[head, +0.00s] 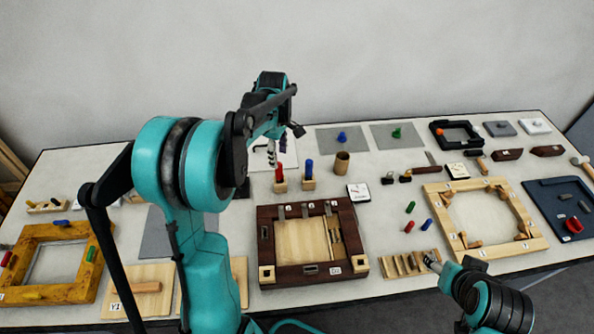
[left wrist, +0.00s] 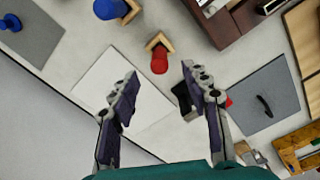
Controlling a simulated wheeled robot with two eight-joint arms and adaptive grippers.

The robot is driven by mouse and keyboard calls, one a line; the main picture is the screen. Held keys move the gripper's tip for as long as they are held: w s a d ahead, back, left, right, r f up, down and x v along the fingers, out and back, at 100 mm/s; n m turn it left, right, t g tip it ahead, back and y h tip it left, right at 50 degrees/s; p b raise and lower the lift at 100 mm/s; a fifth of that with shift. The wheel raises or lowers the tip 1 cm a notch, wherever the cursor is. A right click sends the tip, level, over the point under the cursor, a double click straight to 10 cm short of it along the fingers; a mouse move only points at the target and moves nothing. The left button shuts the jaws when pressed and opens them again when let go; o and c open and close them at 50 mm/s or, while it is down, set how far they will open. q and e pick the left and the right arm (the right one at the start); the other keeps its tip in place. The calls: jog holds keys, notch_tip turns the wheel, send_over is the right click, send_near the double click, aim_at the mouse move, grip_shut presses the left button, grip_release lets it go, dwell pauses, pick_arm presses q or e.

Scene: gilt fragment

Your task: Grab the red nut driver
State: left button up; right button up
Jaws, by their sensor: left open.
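The red nut driver (head: 279,173) stands upright, handle up, in a small wooden holder (head: 280,187) near the middle of the table. In the left wrist view its red handle (left wrist: 159,62) shows end-on, in front of the gap between the fingers, with the holder (left wrist: 154,40) beside it. My left gripper (head: 284,146) is above and slightly behind the driver in the head view. Its two fingers are spread wide in the left wrist view (left wrist: 158,88), with nothing between them. My right gripper (head: 432,262) is low at the table's front edge; its jaws are too small to read.
A blue-handled driver (head: 309,167) in a similar holder stands close to the right of the red one. A brown cylindrical cup (head: 342,162) is further right. A dark wooden frame (head: 266,230) lies in front. A white sheet (left wrist: 130,95) lies under the left gripper.

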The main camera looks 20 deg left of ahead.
aim_at(279, 169)
pick_arm(q)
jog(key=shift+w+f, duration=0.25)
jog(key=shift+f, duration=0.4)
notch_tip(279, 169, down, 7)
jog(key=shift+s+a+b, duration=0.1)
jog(key=shift+a+b, duration=0.05)
jog(key=shift+b, duration=0.9)
grip_shut()
